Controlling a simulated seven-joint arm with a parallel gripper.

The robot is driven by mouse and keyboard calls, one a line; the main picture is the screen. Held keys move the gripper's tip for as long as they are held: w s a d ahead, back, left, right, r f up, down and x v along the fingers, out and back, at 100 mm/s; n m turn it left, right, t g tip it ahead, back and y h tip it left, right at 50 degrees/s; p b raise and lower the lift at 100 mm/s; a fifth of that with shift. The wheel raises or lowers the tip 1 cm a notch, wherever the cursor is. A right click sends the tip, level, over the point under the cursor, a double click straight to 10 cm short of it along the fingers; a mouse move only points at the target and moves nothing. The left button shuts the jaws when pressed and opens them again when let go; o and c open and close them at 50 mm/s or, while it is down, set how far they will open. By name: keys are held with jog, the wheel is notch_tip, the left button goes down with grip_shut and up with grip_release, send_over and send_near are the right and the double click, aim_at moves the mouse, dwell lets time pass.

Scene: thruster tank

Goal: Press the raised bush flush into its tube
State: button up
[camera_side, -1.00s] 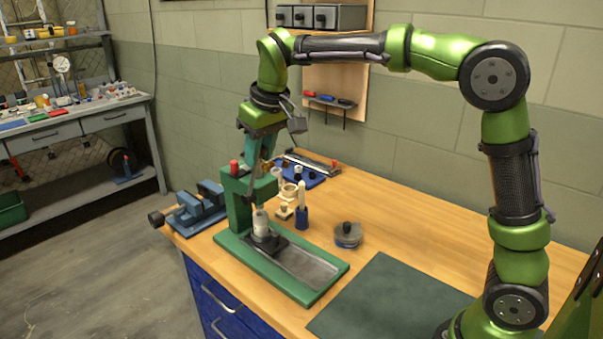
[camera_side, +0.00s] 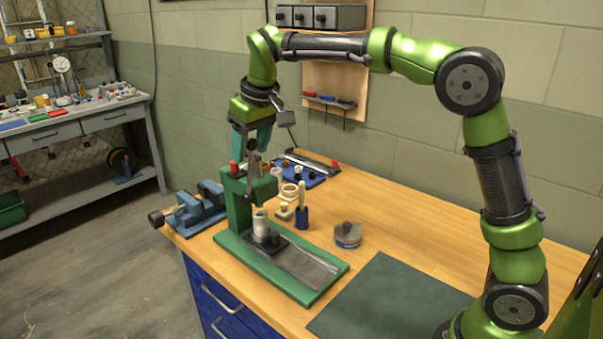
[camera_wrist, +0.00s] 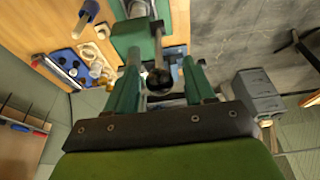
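A pale upright tube (camera_side: 260,224) stands on a dark block on the base of the green press (camera_side: 234,200), below the press head. The bush at its top is too small to tell how far it stands up. The press has a grey lever with a dark ball knob (camera_wrist: 160,80). My gripper (camera_side: 254,150) is above the press head at the lever. In the wrist view its two teal fingers (camera_wrist: 163,78) are apart, one on each side of the knob and lever, with visible gaps. The tube's top is not clear in the wrist view.
A blue vise (camera_side: 198,205) stands left of the press. A round grey tin (camera_side: 348,235) and a dark green mat (camera_side: 390,300) are to the right.

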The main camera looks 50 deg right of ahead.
jog(key=shift+r, duration=0.1)
dwell(0.4)
jog(key=shift+r, duration=3.4)
jog(key=shift+w, duration=0.15)
jog(key=f, duration=0.3)
jog(key=shift+s, duration=0.4)
jog(key=s+d+f+m+t+y, duration=0.1)
jog(key=s+f, duration=0.3)
jog(key=s, duration=0.9)
jog(key=s+d+f+m+t+y, duration=0.1)
jog(key=s+f+m+t, duration=0.1)
jog(key=s, duration=1.1)
jog(key=shift+d+f+m+t, duration=0.25)
jog(key=shift+f+m+t, duration=0.2)
jog(key=shift+f, duration=0.75)
